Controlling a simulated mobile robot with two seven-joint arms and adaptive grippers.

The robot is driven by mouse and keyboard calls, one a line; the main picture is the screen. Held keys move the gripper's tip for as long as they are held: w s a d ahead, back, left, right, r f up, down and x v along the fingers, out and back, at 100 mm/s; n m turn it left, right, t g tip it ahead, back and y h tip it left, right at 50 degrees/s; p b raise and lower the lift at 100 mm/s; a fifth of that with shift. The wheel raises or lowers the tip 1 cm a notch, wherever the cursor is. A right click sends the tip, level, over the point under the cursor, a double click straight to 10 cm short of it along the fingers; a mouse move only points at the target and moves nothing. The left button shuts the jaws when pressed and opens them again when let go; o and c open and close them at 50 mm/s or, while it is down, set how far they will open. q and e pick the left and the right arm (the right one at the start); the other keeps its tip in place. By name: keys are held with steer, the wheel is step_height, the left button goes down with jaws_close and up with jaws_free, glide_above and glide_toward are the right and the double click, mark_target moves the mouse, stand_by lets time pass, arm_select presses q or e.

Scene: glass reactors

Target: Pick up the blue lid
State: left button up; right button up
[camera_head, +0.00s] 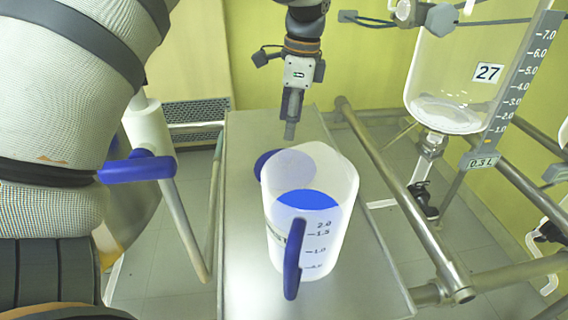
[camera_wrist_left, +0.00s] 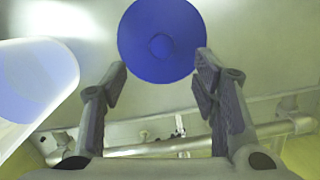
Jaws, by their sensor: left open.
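The blue lid (camera_head: 264,163) lies on the grey tabletop in the head view, partly hidden behind the jug. In the left wrist view the lid (camera_wrist_left: 160,22) is a round blue disc with a small central knob, lying flat. My left gripper (camera_head: 290,130) points down above the table, behind the jug and close to the lid. In the left wrist view the open fingers of my left gripper (camera_wrist_left: 158,72) frame the lid's near edge, one on each side, with nothing held. My right gripper is not in view.
A translucent jug (camera_head: 335,240) with blue liquid and a blue handle stands beside the lid; it also shows in the left wrist view (camera_wrist_left: 50,80). A glass reactor (camera_head: 440,80) and metal rails (camera_head: 400,200) stand at the right. The table's left part (camera_head: 240,230) is clear.

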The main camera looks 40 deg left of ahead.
arm_select(q)
steer(key=f, duration=0.6)
steer(key=a+f, duration=0.1)
steer(key=f, duration=0.2)
steer(key=shift+s, duration=0.2)
steer(key=shift+r, duration=0.1)
steer(key=shift+c, duration=0.5)
steer(key=c, duration=1.2)
